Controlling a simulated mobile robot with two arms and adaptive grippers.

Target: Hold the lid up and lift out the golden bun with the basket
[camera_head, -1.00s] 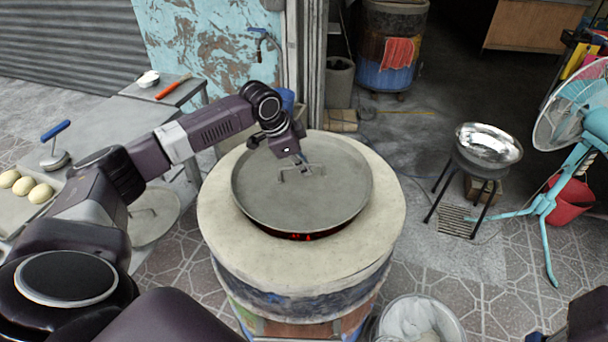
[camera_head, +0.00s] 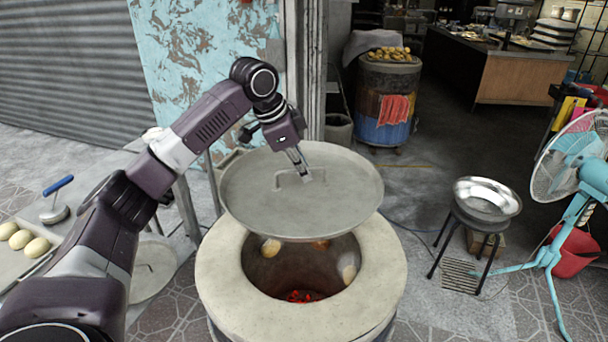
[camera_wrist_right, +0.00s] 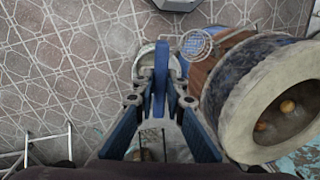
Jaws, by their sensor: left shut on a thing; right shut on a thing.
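The round grey lid (camera_head: 250,200) is raised clear of the barrel oven (camera_head: 225,275), over the back of its open mouth. My left gripper (camera_head: 303,172) is shut on the lid's handle. Under the lid, a golden-brown bun (camera_head: 320,245) shows on the inner back wall, partly hidden by the lid rim. Paler buns (camera_head: 271,248) (camera_head: 349,274) sit on the wall at either side. The right wrist view also shows a golden bun (camera_wrist_right: 287,107) inside. There my right gripper (camera_wrist_right: 160,100) is shut on a blue handle (camera_wrist_right: 160,70); the round wire basket (camera_wrist_right: 196,45) shows beyond it, outside the oven.
Red embers (camera_head: 303,296) glow at the oven's bottom. A metal bowl (camera_head: 485,197) stands on a black stand at the right, near a turquoise fan (camera_head: 570,165). Dough balls (camera_head: 20,239) lie on a tray at the left. Tiled floor is free between oven and stand.

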